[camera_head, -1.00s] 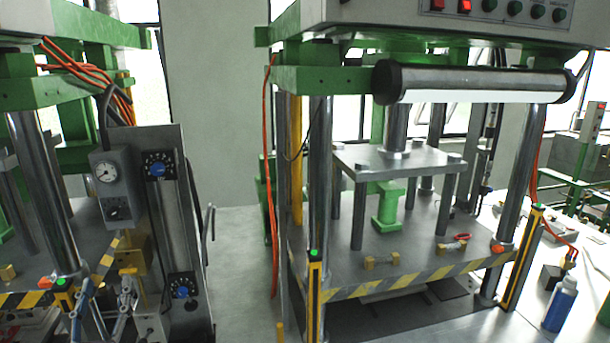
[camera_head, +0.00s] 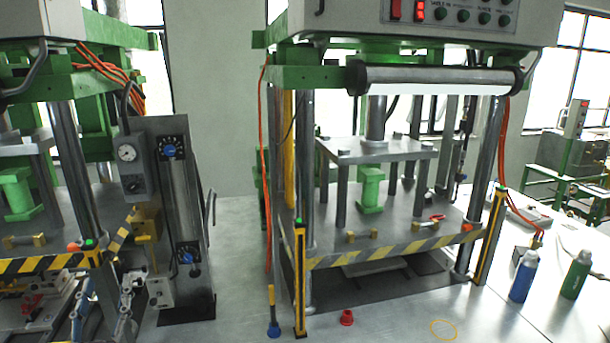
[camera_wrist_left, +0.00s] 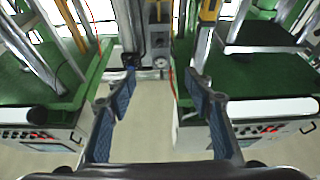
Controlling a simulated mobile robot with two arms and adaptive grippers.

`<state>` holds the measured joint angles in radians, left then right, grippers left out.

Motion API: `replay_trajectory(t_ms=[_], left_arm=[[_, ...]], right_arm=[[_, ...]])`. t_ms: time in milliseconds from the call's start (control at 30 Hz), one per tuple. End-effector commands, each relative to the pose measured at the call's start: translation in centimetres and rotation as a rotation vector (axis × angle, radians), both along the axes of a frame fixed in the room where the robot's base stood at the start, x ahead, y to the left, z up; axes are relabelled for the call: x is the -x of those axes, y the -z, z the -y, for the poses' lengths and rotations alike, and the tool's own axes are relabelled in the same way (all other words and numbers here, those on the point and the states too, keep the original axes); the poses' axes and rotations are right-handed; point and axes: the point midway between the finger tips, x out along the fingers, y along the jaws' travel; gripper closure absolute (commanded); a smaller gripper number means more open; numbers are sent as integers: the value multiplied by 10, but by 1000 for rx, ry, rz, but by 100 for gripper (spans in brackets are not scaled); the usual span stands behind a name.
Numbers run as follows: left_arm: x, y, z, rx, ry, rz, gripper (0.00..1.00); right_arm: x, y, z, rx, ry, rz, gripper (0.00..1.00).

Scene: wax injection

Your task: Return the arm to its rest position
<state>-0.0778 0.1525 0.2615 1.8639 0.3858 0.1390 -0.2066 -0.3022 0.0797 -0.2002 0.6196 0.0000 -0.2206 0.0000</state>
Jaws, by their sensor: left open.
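My left gripper (camera_head: 104,290) is at the lower left of the head view, in front of the left press. Its blue-padded fingers are spread apart with nothing between them. The left wrist view also shows it (camera_wrist_left: 160,90), open and empty, with the presses beyond its fingers. The rest of the left arm is mostly out of the head view. My right gripper is in neither view.
The left press (camera_head: 40,265) and right press (camera_head: 385,240) have striped front edges. A grey gauge panel (camera_head: 187,225) stands between them. A blue bottle (camera_head: 523,277) and green bottle (camera_head: 575,275) stand at right. A red cone-like piece (camera_head: 347,317) and yellow ring (camera_head: 443,329) lie in front.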

Motion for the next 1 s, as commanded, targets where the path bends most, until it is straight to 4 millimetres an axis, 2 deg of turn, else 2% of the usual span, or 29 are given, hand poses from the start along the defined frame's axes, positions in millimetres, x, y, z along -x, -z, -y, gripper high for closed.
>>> replay_trajectory(t_ms=[367, 533, 633, 767, 900, 1000], left_arm=[[-1, 55, 49, -1, 105, -236, 52], [9, 94, 81, -3, 166, -402, 52], [23, 125, 103, -3, 205, -532, 52], [61, 176, 138, -4, 261, -764, 52], [125, 228, 170, -2, 302, -1048, 52], [169, 251, 182, 1, 312, -1209, 52]], right_arm=[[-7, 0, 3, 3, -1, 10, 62], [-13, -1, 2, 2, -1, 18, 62], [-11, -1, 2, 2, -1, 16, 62], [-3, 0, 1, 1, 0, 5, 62], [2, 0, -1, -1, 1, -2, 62], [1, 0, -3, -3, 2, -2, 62]])
